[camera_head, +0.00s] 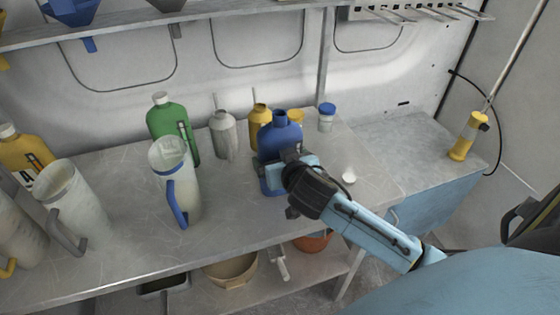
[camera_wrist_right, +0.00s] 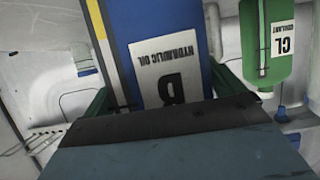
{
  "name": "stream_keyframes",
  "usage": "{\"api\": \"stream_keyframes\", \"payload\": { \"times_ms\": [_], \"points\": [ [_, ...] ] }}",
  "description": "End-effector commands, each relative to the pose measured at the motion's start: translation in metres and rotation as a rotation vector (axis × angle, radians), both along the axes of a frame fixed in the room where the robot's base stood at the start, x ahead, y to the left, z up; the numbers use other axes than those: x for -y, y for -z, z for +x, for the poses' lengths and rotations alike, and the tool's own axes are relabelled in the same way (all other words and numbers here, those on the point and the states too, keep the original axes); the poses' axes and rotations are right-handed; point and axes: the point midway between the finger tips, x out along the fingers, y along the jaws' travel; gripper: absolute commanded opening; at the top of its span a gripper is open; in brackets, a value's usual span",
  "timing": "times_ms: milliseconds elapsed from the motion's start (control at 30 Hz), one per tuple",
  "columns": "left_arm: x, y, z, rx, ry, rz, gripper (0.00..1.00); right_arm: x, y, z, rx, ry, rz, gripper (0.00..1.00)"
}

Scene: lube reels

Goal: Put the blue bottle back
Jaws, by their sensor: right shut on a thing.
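In the right wrist view the blue bottle (camera_wrist_right: 198,25) fills the middle, upside down in the picture, with a white hydraulic oil label. My right gripper (camera_head: 272,178) is shut on the blue bottle, with dark green finger parts on either side of it in the wrist view. I cannot tell whether the bottle touches the bench. My left gripper is not in view.
A green bottle (camera_head: 172,122) and a jug with a blue handle (camera_head: 174,178) stand left of it. A grey can (camera_head: 224,135), a yellow bottle (camera_head: 258,117) and a blue-lidded jar (camera_head: 327,117) stand close by. A small white cap (camera_head: 348,177) lies to the right.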

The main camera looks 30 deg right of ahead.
Motion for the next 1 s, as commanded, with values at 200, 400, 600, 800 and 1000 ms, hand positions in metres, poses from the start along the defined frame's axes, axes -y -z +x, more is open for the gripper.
{"api": "stream_keyframes", "payload": {
  "times_ms": [200,400,600,800,1000],
  "points": [
    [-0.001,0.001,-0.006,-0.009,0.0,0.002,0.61,0.0,0.004,0.0,0.005,-0.002,-0.001,0.51],
    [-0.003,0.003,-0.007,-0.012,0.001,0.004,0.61,0.0,0.009,0.0,0.003,-0.001,0.0,0.51],
    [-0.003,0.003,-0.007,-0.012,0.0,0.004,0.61,0.0,0.009,0.0,0.001,-0.001,-0.001,1.0],
    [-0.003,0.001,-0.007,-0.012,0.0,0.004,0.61,-0.001,0.004,-0.004,0.0,-0.002,0.0,1.0],
    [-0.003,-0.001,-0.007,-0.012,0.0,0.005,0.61,-0.009,-0.008,-0.034,-0.001,-0.002,0.002,1.0]
  ]
}}
